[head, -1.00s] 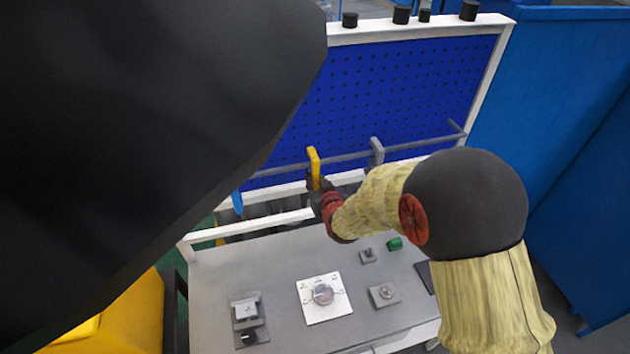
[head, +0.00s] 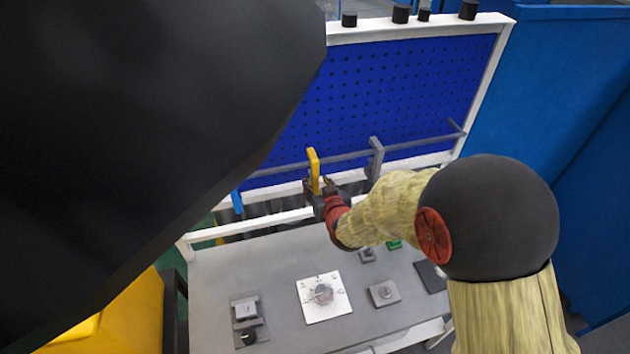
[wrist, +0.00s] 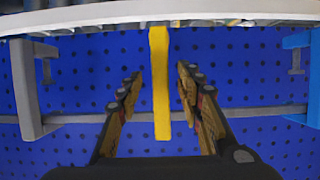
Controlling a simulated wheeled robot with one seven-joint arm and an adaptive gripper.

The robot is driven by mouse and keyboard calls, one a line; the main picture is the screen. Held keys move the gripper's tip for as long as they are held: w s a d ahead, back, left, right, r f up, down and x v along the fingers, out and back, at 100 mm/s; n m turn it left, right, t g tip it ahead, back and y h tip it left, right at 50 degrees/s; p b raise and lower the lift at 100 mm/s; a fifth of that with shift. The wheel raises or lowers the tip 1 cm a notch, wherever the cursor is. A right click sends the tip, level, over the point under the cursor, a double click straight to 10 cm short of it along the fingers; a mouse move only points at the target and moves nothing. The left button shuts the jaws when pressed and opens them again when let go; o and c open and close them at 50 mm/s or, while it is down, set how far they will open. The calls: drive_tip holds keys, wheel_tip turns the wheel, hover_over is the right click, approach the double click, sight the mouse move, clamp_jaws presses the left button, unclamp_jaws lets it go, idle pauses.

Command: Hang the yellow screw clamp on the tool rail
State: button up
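The yellow screw clamp (head: 314,170) hangs upright at the grey tool rail (head: 345,158) in front of the blue pegboard. In the wrist view the clamp (wrist: 160,85) is a yellow bar crossing the rail (wrist: 255,113). My gripper (head: 321,187) is at the clamp's lower part in the head view. In the wrist view its two fingers (wrist: 160,80) stand apart on either side of the clamp, with gaps on both sides. The clamp's hook contact with the rail is not clear.
A grey clamp (head: 375,158) hangs to the right on the rail and a blue one (head: 237,202) to the left. Below, the grey worktable (head: 280,270) carries a white plate (head: 323,297) and small fixtures. Black knobs line the board's top.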

drive_tip(key=v, duration=0.9)
